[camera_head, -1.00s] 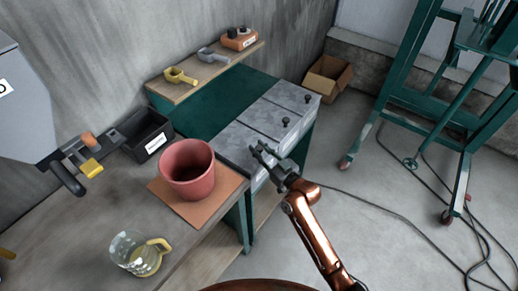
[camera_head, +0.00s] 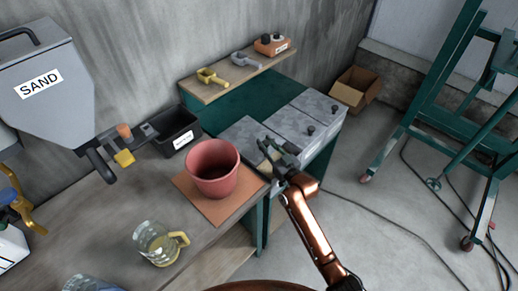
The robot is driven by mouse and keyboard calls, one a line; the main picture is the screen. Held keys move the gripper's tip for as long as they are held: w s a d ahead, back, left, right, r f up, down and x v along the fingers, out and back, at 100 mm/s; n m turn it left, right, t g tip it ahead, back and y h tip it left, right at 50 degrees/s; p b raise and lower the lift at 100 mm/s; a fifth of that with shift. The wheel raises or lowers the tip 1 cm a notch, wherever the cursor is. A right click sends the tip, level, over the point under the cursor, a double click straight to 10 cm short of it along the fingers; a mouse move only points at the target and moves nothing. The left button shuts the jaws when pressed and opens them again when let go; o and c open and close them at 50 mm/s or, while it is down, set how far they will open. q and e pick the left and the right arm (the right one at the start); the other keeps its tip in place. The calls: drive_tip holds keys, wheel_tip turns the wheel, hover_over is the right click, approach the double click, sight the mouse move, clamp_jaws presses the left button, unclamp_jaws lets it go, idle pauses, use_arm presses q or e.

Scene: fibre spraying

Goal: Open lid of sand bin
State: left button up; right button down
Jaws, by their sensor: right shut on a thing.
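A grey bin unit with several speckled metal lids stands right of the workbench. Its left lid (camera_head: 240,133) is nearest my right gripper, and the middle lid (camera_head: 291,127) and right lid (camera_head: 318,105) lie flat with black knobs. My right gripper (camera_head: 272,150) is shut on the left lid's knob, which its fingers hide. A pale yellowish patch shows beside the fingers; I cannot tell how far the lid is raised. No sand label is readable on the bin unit. My left gripper is out of view.
A hopper marked SAND (camera_head: 50,95) hangs on the left wall. On the bench are a red pot (camera_head: 213,168), a black box (camera_head: 177,132) and a glass jug (camera_head: 155,243). A shelf (camera_head: 232,75) holds scoops.

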drive_tip(key=shift+w+a, duration=0.15)
drive_tip(key=shift+w, duration=0.05)
drive_tip(key=c, duration=2)
unclamp_jaws()
drive_tip(key=shift+c, duration=0.2)
drive_tip(key=shift+o, duration=2.1)
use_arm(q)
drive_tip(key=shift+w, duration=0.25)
use_arm(e)
drive_tip(key=v, duration=1.2)
